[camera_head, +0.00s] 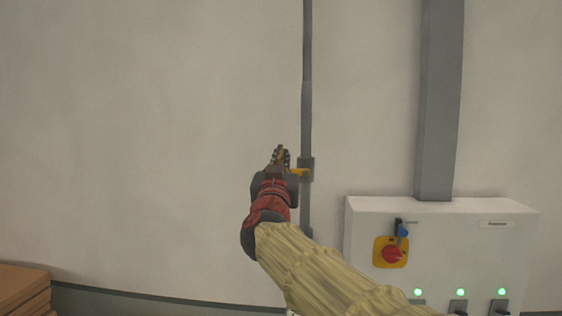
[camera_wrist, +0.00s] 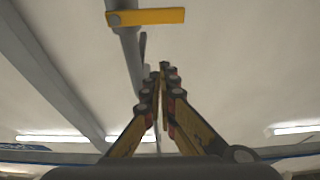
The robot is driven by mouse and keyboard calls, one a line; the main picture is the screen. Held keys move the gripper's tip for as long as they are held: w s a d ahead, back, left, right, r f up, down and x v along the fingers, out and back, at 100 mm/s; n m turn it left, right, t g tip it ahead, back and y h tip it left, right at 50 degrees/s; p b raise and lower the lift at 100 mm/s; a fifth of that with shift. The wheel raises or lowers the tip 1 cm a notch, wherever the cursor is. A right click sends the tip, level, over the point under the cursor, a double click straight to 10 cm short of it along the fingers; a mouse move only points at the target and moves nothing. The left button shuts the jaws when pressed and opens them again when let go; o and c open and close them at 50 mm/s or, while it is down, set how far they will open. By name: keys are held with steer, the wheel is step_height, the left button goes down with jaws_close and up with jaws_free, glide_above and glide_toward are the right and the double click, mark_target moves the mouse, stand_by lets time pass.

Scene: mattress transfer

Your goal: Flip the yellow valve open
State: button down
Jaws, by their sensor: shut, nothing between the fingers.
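The yellow valve handle (camera_head: 299,172) shows in the head view as a short bar sticking out to the left of a grey valve body (camera_head: 306,169) on a thin vertical pipe (camera_head: 307,110). In the wrist view the yellow handle (camera_wrist: 150,16) lies across the pipe near the top edge, flat and roughly level in the picture. My gripper (camera_head: 280,152) is shut and empty, just left of the handle in the head view. Part of the valve body is out of the wrist view.
A white control box (camera_head: 450,235) with a red knob on a yellow plate (camera_head: 391,253) and several green lights stands at lower right. A wide grey duct (camera_head: 440,100) rises from it. Brown boards (camera_head: 22,290) lie at lower left. The wall left of the pipe is bare.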

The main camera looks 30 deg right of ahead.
steer(key=p+x, duration=0.2)
steer(key=x, duration=0.3)
step_height(320, 180, down, 4)
steer(key=shift+f, duration=0.1)
steer(key=shift+a, duration=0.1)
